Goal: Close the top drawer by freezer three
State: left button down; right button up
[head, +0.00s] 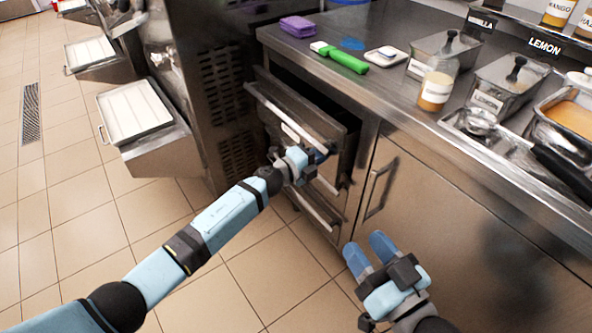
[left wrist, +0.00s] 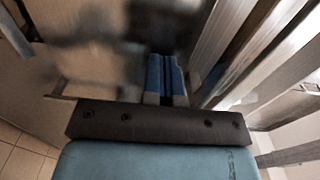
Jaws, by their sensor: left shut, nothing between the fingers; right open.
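The top drawer (head: 282,103) in the steel counter stands pulled out, with a dark gap between its front and the cabinet. My left gripper (head: 318,154) is shut and empty at the drawer's front, near its handle; I cannot tell whether it touches. In the left wrist view its blue fingers (left wrist: 166,80) are together, with blurred steel bars close on the right. My right gripper (head: 369,250) is open and empty, lower down before the cabinet door. The tall steel machine (head: 205,45) left of the drawer has vents; no number shows on it.
A lower drawer (head: 318,212) sits beneath the top one. A cabinet door with an upright handle (head: 376,190) is to the right. The counter holds a purple sponge (head: 297,26), a green-handled brush (head: 343,58) and labelled tubs. Tiled floor (head: 90,220) is clear on the left.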

aim_at(331, 150)
pick_arm(q)
jog(key=x, duration=0.2)
jog(key=b+x, duration=0.1)
jog(key=shift+w+d+f, duration=0.2)
jog(key=shift+d, duration=0.1)
jog(key=shift+b+x, duration=0.55)
jog(key=shift+x, duration=0.45)
jog(key=shift+w+d+r, duration=0.1)
jog(key=shift+w+d, duration=0.1)
jog(key=shift+d, duration=0.05)
jog(key=shift+w+d+r, duration=0.1)
jog(key=shift+r, duration=0.3)
pick_arm(e)
jog(key=shift+s+a+r+y, duration=0.15)
jog(key=shift+s+a+y, duration=0.1)
jog(key=shift+a+y, duration=0.45)
